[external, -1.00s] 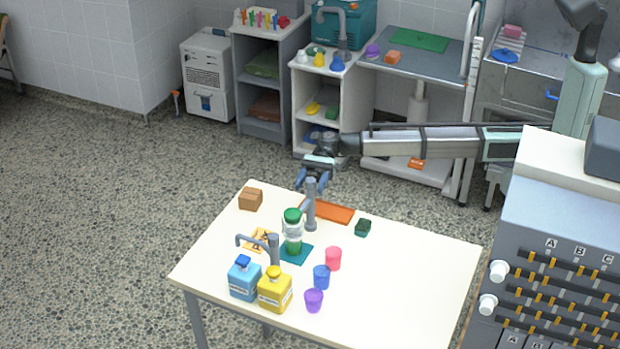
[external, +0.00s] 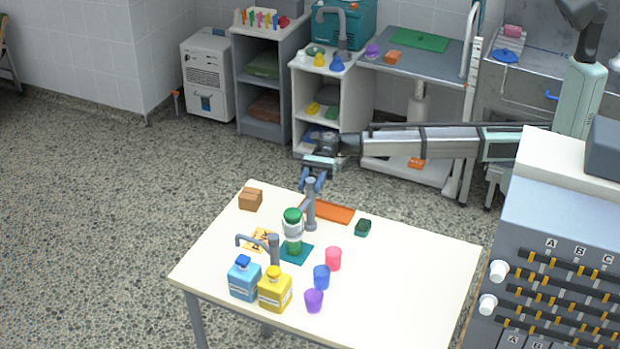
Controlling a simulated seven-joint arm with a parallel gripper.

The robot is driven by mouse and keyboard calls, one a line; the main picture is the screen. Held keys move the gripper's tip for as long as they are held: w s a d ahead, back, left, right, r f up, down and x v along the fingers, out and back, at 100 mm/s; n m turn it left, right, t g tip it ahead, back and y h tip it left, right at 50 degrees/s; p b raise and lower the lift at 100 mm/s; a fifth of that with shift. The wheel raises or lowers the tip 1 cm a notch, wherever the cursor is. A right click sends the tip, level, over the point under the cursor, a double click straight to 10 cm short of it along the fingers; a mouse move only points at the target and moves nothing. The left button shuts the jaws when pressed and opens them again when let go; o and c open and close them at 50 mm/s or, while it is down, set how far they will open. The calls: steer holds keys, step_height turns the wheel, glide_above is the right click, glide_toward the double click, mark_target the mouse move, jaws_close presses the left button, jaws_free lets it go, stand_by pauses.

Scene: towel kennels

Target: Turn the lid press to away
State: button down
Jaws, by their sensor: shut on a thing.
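A grey post with a side arm (external: 311,207), which looks like the lid press, stands on the white table behind a jar with a green lid (external: 293,232). Its side arm reaches toward the jar's lid; I cannot tell whether they touch. The exact contact is too small to see.
A yellow bottle (external: 275,290), pink cup (external: 333,259), blue cup (external: 321,278) and purple cup (external: 313,300) stand near the front. An orange tray (external: 330,211), dark green block (external: 363,228) and brown box (external: 250,199) lie farther back. The table's right side is clear.

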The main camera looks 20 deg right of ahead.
steer(key=shift+d+m+y, duration=0.1)
steer(key=shift+m+y, duration=0.2)
steer(key=m+t+y, duration=0.1)
steer(key=t, duration=0.1)
steer(key=m+t+y, duration=0.2)
steer(key=shift+s+d+m+t+y, duration=0.15)
steer(key=shift+m+t+y, duration=0.15)
steer(key=m+t+y, duration=0.2)
steer(key=m+t, duration=0.1)
steer(key=t, duration=0.1)
steer(key=shift+t, duration=0.4)
steer(key=shift+m+t+y, duration=0.5)
steer(key=shift+m+t, duration=1.1)
steer(key=shift+t, duration=0.6)
steer(key=shift+a, duration=0.2)
steer(key=c, duration=0.8)
jaws_free()
steer(key=shift+d, duration=0.1)
steer(key=d, duration=1.3)
steer(key=shift+w+d, duration=0.2)
steer(key=shift+d, duration=0.1)
